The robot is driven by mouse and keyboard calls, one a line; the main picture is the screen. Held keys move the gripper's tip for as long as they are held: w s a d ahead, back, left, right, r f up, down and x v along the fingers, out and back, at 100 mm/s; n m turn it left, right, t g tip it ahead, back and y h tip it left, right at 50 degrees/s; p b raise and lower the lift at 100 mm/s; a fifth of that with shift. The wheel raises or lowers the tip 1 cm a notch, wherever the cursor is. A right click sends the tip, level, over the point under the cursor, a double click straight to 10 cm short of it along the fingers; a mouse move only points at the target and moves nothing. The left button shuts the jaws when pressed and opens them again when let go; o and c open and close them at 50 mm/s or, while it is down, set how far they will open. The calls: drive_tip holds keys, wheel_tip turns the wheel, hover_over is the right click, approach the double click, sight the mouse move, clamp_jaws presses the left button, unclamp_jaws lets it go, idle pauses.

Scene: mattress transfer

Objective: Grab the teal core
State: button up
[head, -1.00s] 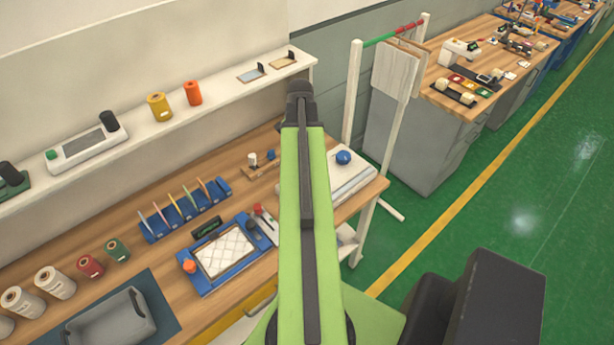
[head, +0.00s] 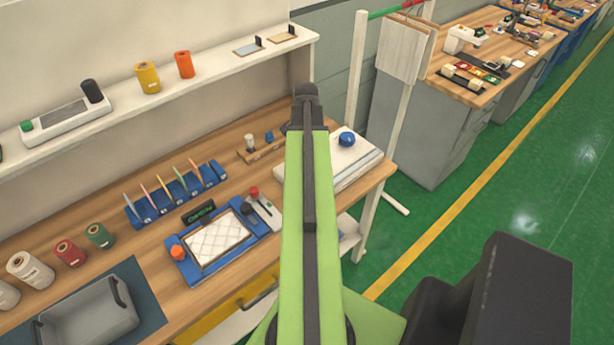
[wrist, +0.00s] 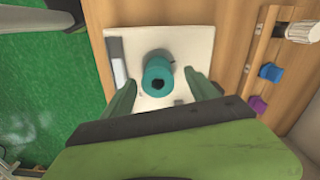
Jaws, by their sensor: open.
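The teal core (wrist: 158,72) is a short round cylinder with a dark hole in its end. In the wrist view it stands on a pale white board (wrist: 195,45), near its middle. My gripper (wrist: 160,79) is open, with one green finger to the left of the core and the other to its right. I cannot tell whether either finger touches it. A blue round object (head: 346,139) shows on that board.
A wooden rack (head: 262,151) with pegs stands beside the board. A blue tray (head: 187,268) with a white quilted pad and a grey bin (head: 88,312) lie farther left. A white shelf (head: 215,62) runs behind the bench.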

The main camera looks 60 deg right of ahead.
wheel_tip(320, 180, down, 5)
drive_tip(key=b, duration=0.5)
drive_tip(key=shift+s+d+f, duration=0.1)
drive_tip(key=shift+f, duration=0.1)
drive_tip(key=shift+r, duration=0.15)
drive_tip(key=shift+c, duration=0.2)
drive_tip(key=c, duration=1.4)
drive_tip(key=shift+r, duration=0.15)
wheel_tip(320, 180, up, 4)
drive_tip(key=p, duration=0.4)
drive_tip(key=shift+r+p, duration=0.2)
drive_tip(key=shift+p, duration=0.15)
drive_tip(key=s+d+r+p, duration=0.1)
drive_tip(key=s+r+p, duration=0.1)
drive_tip(key=s, duration=0.1)
drive_tip(key=s+r+p, duration=0.2)
drive_tip(key=s, duration=0.2)
drive_tip(key=s+d+r+p, duration=0.1)
drive_tip(key=s+r+p, duration=0.1)
drive_tip(key=s, duration=0.2)
drive_tip(key=shift+s+d+r, duration=0.1)
drive_tip(key=shift+s+d, duration=0.1)
drive_tip(key=shift+d, duration=0.1)
